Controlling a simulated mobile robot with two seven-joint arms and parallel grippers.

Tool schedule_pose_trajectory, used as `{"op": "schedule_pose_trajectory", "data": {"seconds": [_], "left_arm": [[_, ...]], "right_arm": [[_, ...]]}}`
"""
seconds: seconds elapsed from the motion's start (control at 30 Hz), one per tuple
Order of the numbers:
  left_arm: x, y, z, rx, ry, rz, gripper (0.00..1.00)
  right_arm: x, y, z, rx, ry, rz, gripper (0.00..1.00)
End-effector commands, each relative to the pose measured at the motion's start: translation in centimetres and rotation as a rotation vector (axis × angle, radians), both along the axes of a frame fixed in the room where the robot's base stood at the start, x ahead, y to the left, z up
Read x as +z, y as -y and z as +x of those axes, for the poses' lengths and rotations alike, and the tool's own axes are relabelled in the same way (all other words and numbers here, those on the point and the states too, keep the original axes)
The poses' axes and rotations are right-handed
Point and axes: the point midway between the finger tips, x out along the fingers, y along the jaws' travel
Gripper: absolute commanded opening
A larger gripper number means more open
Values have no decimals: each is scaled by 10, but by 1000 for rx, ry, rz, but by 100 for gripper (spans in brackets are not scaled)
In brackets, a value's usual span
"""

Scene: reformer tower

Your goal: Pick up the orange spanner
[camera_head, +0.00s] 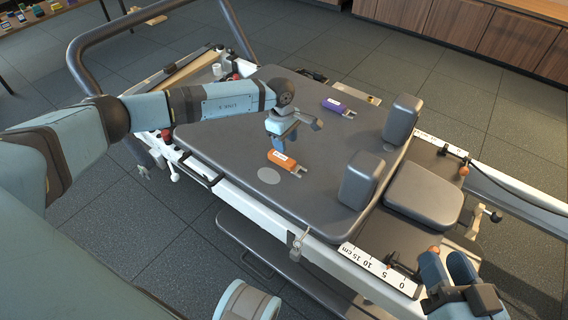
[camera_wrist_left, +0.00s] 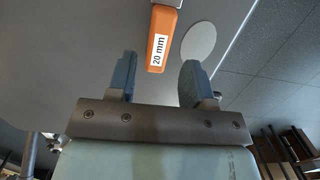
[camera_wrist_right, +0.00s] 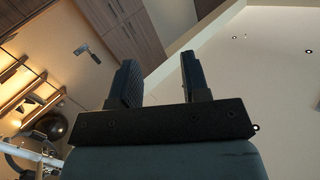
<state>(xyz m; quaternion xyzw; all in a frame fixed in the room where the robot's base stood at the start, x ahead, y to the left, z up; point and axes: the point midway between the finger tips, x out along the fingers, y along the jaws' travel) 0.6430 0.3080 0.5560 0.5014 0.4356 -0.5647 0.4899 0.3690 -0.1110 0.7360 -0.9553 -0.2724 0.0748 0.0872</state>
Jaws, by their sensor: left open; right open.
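The orange spanner (camera_head: 283,160) lies on the dark grey padded carriage (camera_head: 225,150), its open metal jaw pointing right. In the left wrist view the spanner's orange handle (camera_wrist_left: 172,22) shows a white "20 mm" label, and its jaw is out of frame. My left gripper (camera_head: 285,143) is open and empty, just above and behind the spanner in the head view. In the left wrist view the handle lies beyond the gap between the fingertips (camera_wrist_left: 157,75). My right gripper (camera_head: 447,268) is open and empty at the lower right, far from the spanner; its fingers also show in the right wrist view (camera_wrist_right: 160,78).
A purple spanner (camera_head: 336,105) lies further back on the carriage. Two upright grey shoulder pads (camera_head: 401,120) and a headrest (camera_head: 424,195) stand to the right. A white scale strip (camera_head: 378,268) lies along the near rail. The carriage around the orange spanner is clear.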

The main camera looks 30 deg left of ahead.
Motion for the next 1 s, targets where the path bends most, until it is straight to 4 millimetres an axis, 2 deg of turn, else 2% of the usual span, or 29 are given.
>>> {"op": "schedule_pose_trajectory", "data": {"seconds": [0.03,0.1,0.37,0.7,0.93,0.97,1.0], "left_arm": [[-13,1,-1,0,-1,-1,47],[-22,2,-1,1,-1,0,47],[-38,4,-1,2,0,-2,47],[-83,6,-4,2,-1,-3,47],[-83,6,-4,2,0,-2,47],[-83,6,-4,2,0,-3,44],[-83,6,-4,2,0,-3,35]], "right_arm": [[-6,0,1,4,-2,-8,43],[-6,1,2,4,12,-20,43],[-8,3,5,5,36,-41,43],[-8,11,19,-3,185,-131,43],[0,12,21,-3,215,-139,43],[0,12,21,-3,214,-138,43],[0,12,21,-3,213,-137,43]]}}
